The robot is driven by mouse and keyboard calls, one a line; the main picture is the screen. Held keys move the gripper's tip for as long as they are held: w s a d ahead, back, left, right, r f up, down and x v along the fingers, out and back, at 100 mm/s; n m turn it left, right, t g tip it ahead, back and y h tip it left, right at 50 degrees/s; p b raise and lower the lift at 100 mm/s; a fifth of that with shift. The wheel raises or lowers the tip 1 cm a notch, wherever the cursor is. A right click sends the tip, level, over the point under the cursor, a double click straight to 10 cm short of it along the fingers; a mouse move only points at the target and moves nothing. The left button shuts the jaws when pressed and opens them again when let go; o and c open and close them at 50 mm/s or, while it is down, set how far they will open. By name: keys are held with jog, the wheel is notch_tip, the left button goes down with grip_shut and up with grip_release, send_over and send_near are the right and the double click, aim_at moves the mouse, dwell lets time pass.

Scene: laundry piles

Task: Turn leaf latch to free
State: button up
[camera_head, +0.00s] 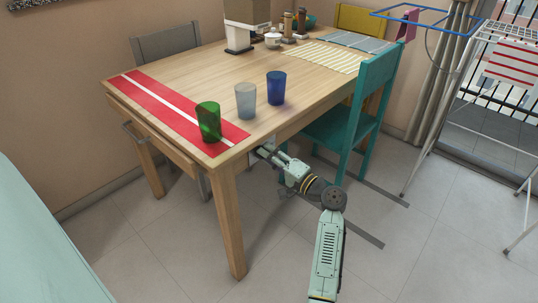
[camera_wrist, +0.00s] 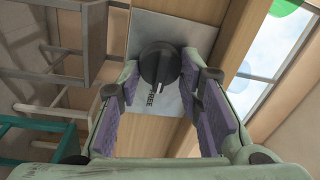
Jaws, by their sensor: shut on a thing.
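The leaf latch is a round black knob (camera_wrist: 160,64) on a grey metal plate (camera_wrist: 146,26) under the wooden table, in the wrist view. The knob has a white pointer mark on its lower side, close to the word FREE on the plate. My gripper (camera_wrist: 161,70) has its two fingertips on either side of the knob and is shut on it. In the head view, my gripper (camera_head: 264,150) reaches in beneath the table's near right edge, and the knob is hidden there.
The table (camera_head: 190,72) carries a green cup (camera_head: 208,122), a pale cup (camera_head: 245,101) and a blue cup (camera_head: 276,88) near this edge. A teal chair (camera_head: 372,95) stands right of my arm. Floor in front is clear.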

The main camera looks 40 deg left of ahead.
dwell(0.4)
jog(key=o, duration=1.2)
jog(key=shift+c, duration=0.2)
jog(key=d+f, duration=0.1)
jog(key=d, duration=1.1)
jog(key=shift+s, duration=0.45)
